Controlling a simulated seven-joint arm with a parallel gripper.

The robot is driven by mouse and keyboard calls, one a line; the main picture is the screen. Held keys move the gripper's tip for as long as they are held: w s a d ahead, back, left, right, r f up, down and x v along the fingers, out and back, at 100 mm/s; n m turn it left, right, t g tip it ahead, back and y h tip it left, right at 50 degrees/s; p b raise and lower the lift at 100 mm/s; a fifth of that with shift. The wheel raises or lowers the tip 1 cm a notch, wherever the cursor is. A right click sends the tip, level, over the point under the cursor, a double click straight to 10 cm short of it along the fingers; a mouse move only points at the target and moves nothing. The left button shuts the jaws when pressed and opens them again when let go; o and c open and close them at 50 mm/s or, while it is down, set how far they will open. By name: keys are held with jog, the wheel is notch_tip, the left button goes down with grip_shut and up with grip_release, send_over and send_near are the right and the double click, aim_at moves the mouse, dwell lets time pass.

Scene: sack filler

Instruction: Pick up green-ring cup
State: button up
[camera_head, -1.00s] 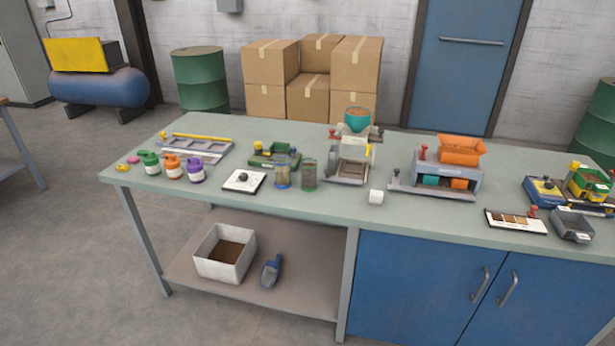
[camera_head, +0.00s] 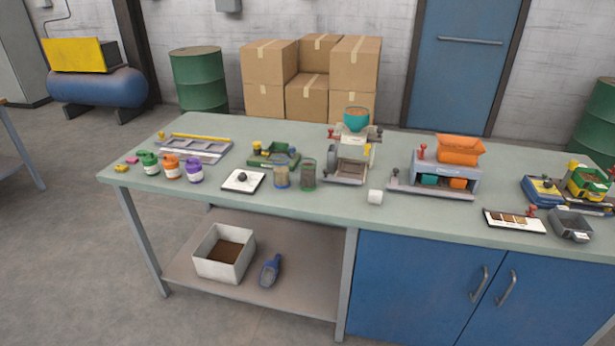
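My gripper is not in view.
A white card with a dark knob (camera_head: 243,180) lies left of the cups. A green device (camera_head: 272,155) stands behind them, the filler machine with a teal hopper (camera_head: 356,119) behind right. The bench's front strip is mostly clear.

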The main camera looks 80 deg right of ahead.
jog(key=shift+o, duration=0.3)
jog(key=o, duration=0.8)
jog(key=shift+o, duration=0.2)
